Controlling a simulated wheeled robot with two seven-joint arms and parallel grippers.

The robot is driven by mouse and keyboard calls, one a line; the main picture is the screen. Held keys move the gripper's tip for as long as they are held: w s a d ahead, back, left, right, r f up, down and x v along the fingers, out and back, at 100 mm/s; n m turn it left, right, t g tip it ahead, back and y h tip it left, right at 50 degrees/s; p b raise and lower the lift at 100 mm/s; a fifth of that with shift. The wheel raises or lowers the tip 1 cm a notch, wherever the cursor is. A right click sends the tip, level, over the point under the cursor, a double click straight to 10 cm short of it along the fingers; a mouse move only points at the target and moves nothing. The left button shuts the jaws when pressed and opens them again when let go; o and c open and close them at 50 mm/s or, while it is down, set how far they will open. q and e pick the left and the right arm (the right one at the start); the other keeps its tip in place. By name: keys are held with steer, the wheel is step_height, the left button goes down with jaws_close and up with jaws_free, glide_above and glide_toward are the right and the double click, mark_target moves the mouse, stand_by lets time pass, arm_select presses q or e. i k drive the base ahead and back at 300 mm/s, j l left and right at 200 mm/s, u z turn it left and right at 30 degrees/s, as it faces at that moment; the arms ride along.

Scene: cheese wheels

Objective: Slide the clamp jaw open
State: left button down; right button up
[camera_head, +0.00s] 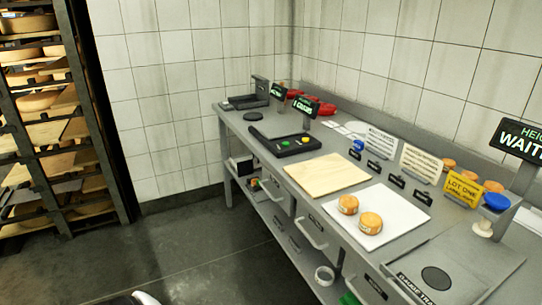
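I cannot pick out a clamp jaw for certain. A dark grey fixture (248,102) with an upright block stands at the far left end of the steel bench (276,167); it is too small to tell whether it is a clamp. Two small orange cheese wheels with pale labels, a left one (348,204) and a right one (371,222), sit on a white board (404,216). Neither gripper shows in this view. Only a small white and dark piece, perhaps mine, shows at the bottom edge.
A bare wooden board (326,174) and a black button console (285,144) lie on the bench. Signs, a blue-topped stamp (496,201) and a gauge plate (436,278) are at the right. A cheese rack (97,150) stands left. The floor (190,245) between is clear.

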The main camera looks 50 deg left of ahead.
mark_target(256, 188)
steer(key=u, duration=1.65)
steer(key=z, duration=0.55)
steer(key=i+j+z, duration=0.45)
steer(key=j+z, duration=0.25)
steer(key=i+j+z, duration=0.15)
steer(key=j+z, duration=0.25)
steer(key=l, duration=0.1)
